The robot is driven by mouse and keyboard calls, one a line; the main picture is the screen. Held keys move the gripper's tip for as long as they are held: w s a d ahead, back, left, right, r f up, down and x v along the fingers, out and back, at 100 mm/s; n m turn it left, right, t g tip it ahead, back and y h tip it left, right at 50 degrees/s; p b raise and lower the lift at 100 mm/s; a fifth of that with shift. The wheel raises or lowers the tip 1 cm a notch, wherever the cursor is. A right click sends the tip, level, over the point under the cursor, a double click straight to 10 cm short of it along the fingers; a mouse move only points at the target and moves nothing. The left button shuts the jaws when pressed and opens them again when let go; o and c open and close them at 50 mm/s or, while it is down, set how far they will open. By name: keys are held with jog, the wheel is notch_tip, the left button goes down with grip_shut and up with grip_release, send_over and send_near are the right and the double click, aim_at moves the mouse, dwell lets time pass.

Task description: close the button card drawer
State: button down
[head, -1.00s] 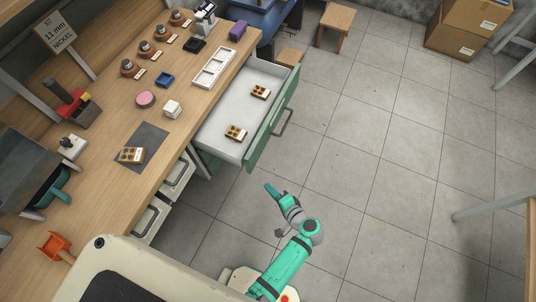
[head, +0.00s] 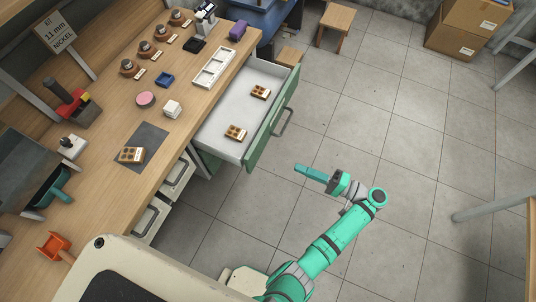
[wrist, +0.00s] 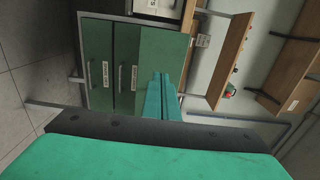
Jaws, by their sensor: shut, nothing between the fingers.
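The button card drawer (head: 213,127) is pulled out from under the wooden workbench, with a green front (head: 257,142) and a grey bar handle (head: 284,122). Two button cards (head: 260,92) (head: 236,132) lie inside it. My gripper (head: 298,169) is shut and empty, in front of the drawer's outer face and lower right of its handle, apart from it. In the wrist view the shut teal fingers (wrist: 161,95) point toward green drawer fronts (wrist: 128,60) with handles and labels. I cannot tell there which front is the open drawer's.
The workbench top (head: 110,190) holds a dark mat with a card, a white tray (head: 214,67), cups and tools. A stool (head: 335,20) and cardboard boxes (head: 470,28) stand at the back. The tiled floor to the right is open.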

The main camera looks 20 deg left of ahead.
aim_at(259, 152)
jog(key=shift+a, duration=0.7)
jog(key=a, duration=1.2)
jog(key=shift+w+f, duration=0.1)
jog(key=shift+w, duration=0.1)
